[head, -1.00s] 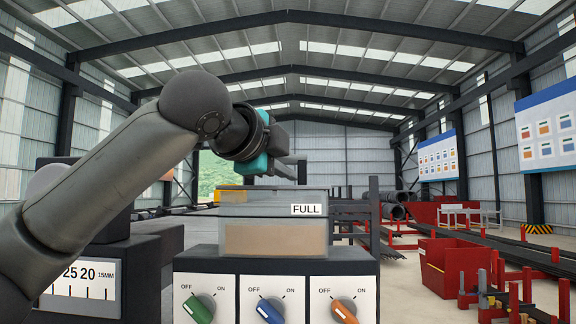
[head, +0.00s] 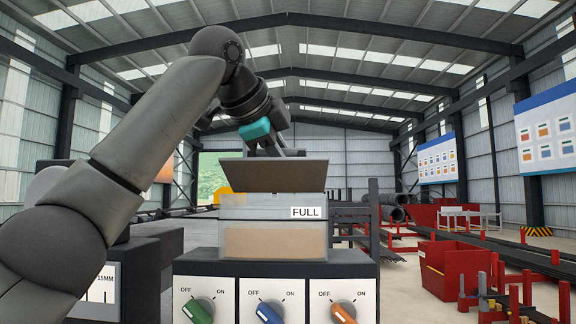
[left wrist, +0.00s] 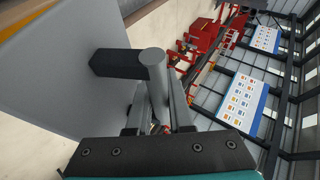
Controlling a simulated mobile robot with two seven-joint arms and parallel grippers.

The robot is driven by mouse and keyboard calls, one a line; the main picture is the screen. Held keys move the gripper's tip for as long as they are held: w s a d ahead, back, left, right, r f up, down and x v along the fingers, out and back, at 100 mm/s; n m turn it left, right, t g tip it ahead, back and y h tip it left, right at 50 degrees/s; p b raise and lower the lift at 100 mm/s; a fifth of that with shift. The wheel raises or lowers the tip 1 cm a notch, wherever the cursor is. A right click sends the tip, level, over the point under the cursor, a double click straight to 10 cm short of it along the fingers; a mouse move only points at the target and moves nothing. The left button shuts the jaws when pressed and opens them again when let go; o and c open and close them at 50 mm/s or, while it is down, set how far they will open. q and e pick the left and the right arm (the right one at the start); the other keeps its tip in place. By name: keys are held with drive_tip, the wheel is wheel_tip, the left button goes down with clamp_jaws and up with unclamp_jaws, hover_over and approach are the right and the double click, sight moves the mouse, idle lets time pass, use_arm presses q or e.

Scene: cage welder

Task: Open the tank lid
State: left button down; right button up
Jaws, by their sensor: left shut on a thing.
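The tank (head: 240,240) is a translucent box with a tan lower part and a FULL label. It stands on a control box. Its lid (head: 273,176) is tilted up, and its dark brownish face shows toward me in the head view. In the left wrist view the lid (left wrist: 60,85) is a large grey plate at left. A dark bar (left wrist: 115,64) joins it to a round grey handle (left wrist: 154,70). My left gripper (head: 272,150) is above the lid; in its wrist view the fingers (left wrist: 155,110) are shut on the handle. My right gripper is not in view.
The control box (head: 277,264) below the tank has green, blue and orange knobs on its front. A dark machine (head: 150,270) with a scale stands at left. Red bins (head: 450,265) and racks stand on the floor at right, away from the tank.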

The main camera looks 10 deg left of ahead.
use_arm(q)
drive_tip(key=shift+w+a+r+n+g, duration=0.15)
drive_tip(key=shift+w+n+g, duration=0.2)
drive_tip(key=shift+g, duration=0.55)
idle(0.3)
drive_tip(key=shift+s+t, duration=0.2)
drive_tip(key=shift+t, duration=0.4)
drive_tip(key=shift+s+f+m+t, duration=0.25)
drive_tip(key=shift+s+m+t, duration=0.35)
drive_tip(key=shift+t, duration=0.6)
drive_tip(key=shift+s+d+f+m+t, duration=0.25)
drive_tip(key=shift+s+m+t, duration=0.15)
drive_tip(key=shift+t, duration=1.1)
drive_tip(key=c, duration=1.1)
unclamp_jaws()
drive_tip(key=b+v, duration=0.4)
drive_tip(key=v, duration=1.1)
drive_tip(key=shift+s+a+r, duration=0.1)
drive_tip(key=shift+s, duration=0.05)
